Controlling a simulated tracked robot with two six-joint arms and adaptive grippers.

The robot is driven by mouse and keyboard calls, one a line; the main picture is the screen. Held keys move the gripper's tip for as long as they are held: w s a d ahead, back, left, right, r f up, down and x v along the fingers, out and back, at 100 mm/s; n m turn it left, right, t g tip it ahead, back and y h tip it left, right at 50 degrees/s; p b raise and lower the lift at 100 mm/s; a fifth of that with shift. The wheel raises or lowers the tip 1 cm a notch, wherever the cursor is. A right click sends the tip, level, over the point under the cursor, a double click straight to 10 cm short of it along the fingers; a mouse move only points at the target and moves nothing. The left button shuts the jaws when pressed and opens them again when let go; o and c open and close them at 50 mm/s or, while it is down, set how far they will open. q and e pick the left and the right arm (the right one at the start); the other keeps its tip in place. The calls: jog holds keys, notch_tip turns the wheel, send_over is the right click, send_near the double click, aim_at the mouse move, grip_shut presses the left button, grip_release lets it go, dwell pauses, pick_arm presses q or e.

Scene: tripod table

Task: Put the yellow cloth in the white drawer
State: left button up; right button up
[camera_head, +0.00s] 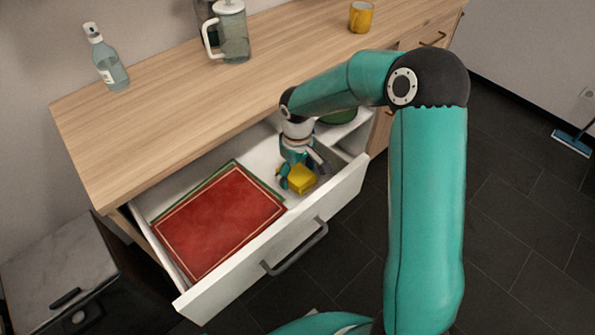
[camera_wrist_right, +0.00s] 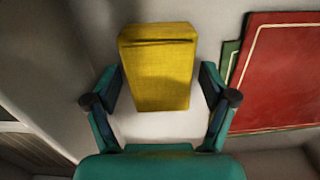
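The yellow cloth (camera_head: 301,180) is a folded block inside the open white drawer (camera_head: 345,190), right of the red cloth. In the right wrist view the yellow cloth (camera_wrist_right: 158,75) sits between my right gripper's fingers. My right gripper (camera_head: 302,172) reaches down into the drawer from above. In the wrist view, its fingers (camera_wrist_right: 158,85) are spread, with a narrow gap on each side of the cloth. The cloth looks to lie on the drawer floor; its underside is hidden. My left gripper is not in view.
A red cloth (camera_head: 222,220) on a green one (camera_head: 228,170) fills the drawer's left part. A green bowl (camera_head: 340,116) sits at its right end. On the wooden top (camera_head: 180,105) stand a bottle (camera_head: 107,62), a glass jug (camera_head: 233,38) and a yellow mug (camera_head: 361,17).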

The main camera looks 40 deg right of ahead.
aim_at(297, 173)
dwell(0.3)
jog(key=shift+r, duration=0.2)
notch_tip(297, 173, up, 12)
jog(key=p, duration=0.1)
jog(key=shift+p, duration=0.3)
dwell(0.3)
